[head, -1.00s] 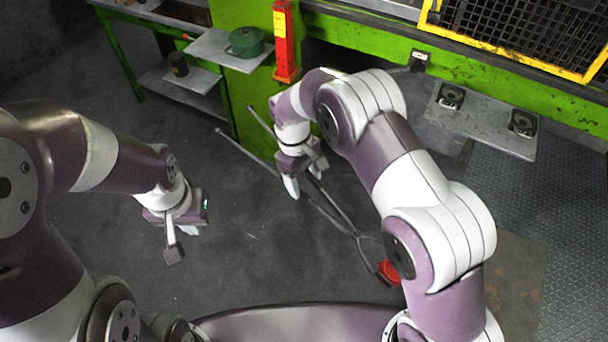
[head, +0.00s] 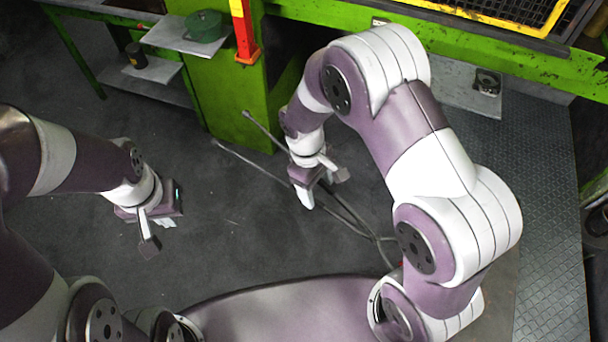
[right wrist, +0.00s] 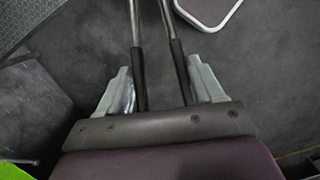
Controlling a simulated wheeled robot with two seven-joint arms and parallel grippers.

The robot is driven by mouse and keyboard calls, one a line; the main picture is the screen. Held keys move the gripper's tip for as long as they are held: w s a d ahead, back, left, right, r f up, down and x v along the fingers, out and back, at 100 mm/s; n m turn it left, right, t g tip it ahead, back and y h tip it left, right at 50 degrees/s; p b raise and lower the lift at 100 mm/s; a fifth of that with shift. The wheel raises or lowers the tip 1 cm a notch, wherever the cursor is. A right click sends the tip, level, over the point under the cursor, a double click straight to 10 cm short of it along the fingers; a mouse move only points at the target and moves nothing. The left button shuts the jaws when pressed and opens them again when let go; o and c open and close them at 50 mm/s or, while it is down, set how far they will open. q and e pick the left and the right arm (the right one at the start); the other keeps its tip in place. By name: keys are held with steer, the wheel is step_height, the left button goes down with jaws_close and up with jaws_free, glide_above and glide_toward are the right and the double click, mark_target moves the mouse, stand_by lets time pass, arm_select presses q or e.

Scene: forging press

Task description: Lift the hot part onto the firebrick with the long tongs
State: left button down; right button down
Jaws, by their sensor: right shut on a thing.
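My right gripper (head: 322,190) is shut on the long tongs (head: 268,172), and both dark-sleeved tong arms (right wrist: 140,75) run between its fingers in the right wrist view (right wrist: 163,88). The tongs slant from the rein ends at upper left down toward my body, above the dark floor. Their far end passes behind my right arm. Only a tiny red speck (head: 402,264), perhaps the hot part, shows beside that arm; the grip on it is hidden. My left gripper (head: 157,235) hangs empty at left, its fingers apart. I cannot make out the firebrick.
A green press frame (head: 235,110) with a red-orange post (head: 243,35) stands at the back. Grey shelves left of it carry a green pot (head: 203,26) and a dark cup (head: 136,55). A grey plate (head: 462,92) juts out at right. The floor between my arms is clear.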

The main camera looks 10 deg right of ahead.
steer(key=s+d+f, duration=0.2)
steer(key=s+d, duration=0.3)
steer(key=s, duration=0.1)
stand_by(0.3)
steer(key=shift+f, duration=0.1)
steer(key=shift+w+f, duration=0.1)
steer(key=shift+f, duration=0.05)
steer(key=shift+w+a+f+g+h+b, duration=0.1)
steer(key=shift+w+f+g+h+b, duration=0.05)
steer(key=shift+f+b, duration=0.3)
steer(key=shift+w+a+f+g+h+b, duration=0.1)
steer(key=shift+f+g+h+b, duration=0.05)
steer(key=shift+f+b, duration=0.3)
steer(key=shift+s+d, duration=0.1)
steer(key=shift+s, duration=0.25)
stand_by(0.4)
steer(key=shift+p, duration=0.45)
steer(key=c, duration=0.5)
jaws_free()
steer(key=shift+c, duration=0.2)
